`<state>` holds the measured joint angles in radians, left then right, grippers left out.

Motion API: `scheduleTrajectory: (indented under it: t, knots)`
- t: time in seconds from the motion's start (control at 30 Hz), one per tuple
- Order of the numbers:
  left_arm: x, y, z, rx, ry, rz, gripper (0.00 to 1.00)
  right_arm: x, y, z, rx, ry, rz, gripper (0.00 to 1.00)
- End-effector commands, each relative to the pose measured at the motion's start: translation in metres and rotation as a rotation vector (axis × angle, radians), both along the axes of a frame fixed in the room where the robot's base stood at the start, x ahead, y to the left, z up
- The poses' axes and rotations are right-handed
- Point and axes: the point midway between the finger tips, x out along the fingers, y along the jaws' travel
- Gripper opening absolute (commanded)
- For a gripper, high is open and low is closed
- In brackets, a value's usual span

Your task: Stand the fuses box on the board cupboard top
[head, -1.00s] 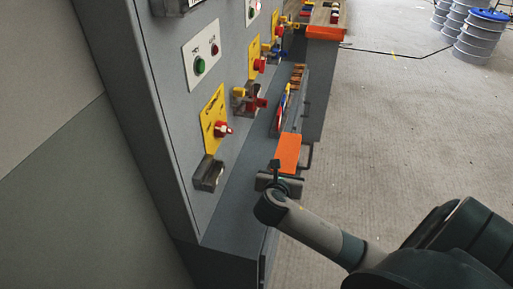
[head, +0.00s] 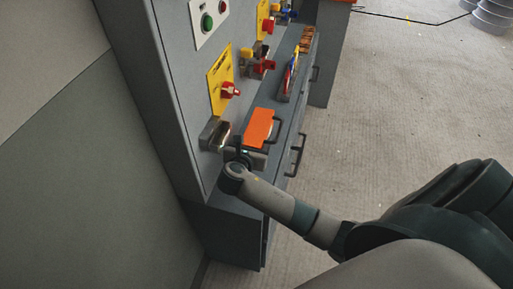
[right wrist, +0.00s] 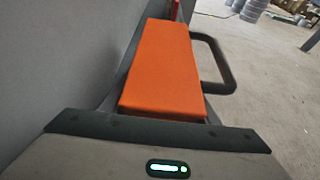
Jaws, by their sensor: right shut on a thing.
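The orange fuses box (head: 260,128) is at the near part of the board cupboard top (head: 269,96), the grey ledge below the upright panel. My right gripper (head: 246,152) is shut on the near end of the box. In the right wrist view the box (right wrist: 163,68) extends straight ahead from the gripper (right wrist: 160,122), its orange face up. The fingertips are mostly hidden, and I cannot tell whether the box touches the ledge or hangs just above it. My left gripper is out of view.
The panel carries a yellow plate with a red switch (head: 230,90) and a grey metal fitting (head: 212,133) close to the box. Coloured items (head: 291,76) stand farther along the ledge. Dark handles (head: 297,153) stick out in front. Carpet floor is open to the right.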

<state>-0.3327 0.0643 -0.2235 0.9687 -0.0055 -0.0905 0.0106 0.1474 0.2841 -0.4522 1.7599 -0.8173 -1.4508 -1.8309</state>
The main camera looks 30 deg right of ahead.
Motion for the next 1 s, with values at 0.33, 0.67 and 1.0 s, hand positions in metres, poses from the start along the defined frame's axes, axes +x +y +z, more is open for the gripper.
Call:
scheduleTrajectory:
  t: [0.33, 0.67, 1.0]
  knots:
    - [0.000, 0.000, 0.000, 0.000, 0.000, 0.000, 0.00, 0.000, 0.000, -0.018, 0.000, 0.002, 0.001, 0.23]
    - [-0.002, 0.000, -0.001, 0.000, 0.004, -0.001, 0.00, 0.000, 0.000, -0.039, 0.000, -0.001, 0.000, 0.23]
    - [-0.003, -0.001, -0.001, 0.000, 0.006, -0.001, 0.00, 0.000, 0.000, -0.042, 0.001, 0.001, 0.000, 0.64]
